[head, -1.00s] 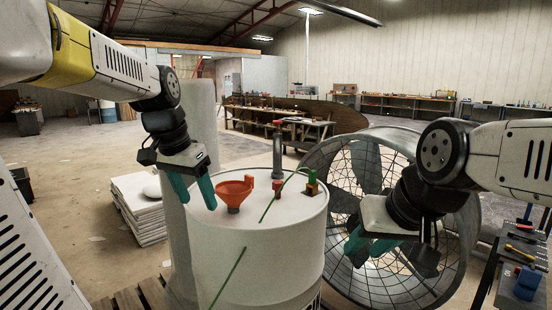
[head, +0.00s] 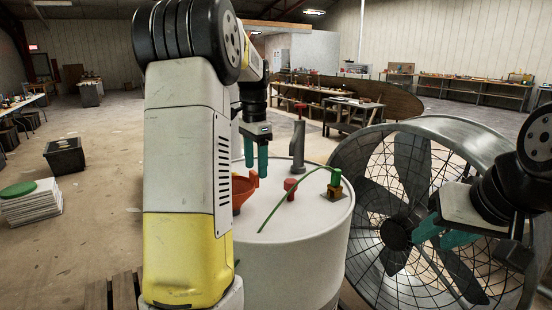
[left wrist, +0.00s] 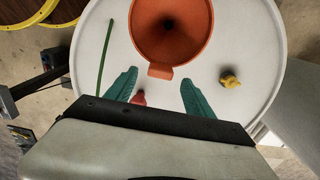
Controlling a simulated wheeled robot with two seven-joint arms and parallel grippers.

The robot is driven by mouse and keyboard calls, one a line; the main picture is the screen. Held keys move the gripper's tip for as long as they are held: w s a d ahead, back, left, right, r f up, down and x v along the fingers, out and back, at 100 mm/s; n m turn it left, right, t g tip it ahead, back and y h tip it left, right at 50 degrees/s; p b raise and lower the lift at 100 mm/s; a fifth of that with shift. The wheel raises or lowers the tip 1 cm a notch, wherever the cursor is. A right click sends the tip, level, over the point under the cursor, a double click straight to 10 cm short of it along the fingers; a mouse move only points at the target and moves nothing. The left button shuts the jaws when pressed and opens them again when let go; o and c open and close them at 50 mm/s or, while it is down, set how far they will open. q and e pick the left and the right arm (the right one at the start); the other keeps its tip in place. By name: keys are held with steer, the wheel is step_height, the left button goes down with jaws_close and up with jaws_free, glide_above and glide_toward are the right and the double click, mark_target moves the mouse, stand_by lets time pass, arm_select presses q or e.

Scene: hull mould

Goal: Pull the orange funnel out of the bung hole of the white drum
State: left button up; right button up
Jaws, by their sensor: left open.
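The orange funnel (head: 240,193) stands on the top of the white drum (head: 300,268). In the head view my left arm hides its left part. The left wrist view shows its wide mouth (left wrist: 170,28) and a small rim tab (left wrist: 160,72) pointing towards my gripper. My left gripper (head: 256,160) points down over the drum top beside the funnel. Its teal fingers are apart with nothing held, and the tab lies just beyond the gap (left wrist: 157,88) between them. The bung hole is hidden. My right gripper (head: 444,234) looks open and empty in front of the fan.
A large caged fan (head: 395,235) stands close on the right. Open floor (head: 90,245) lies on the left.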

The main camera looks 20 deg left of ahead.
mark_target(256, 184)
arm_select(q)
step_height(256, 184, down, 6)
steer(key=shift+f, duration=0.25)
jaws_close()
steer(key=shift+r, duration=2.75)
steer(key=shift+r, duration=1.55)
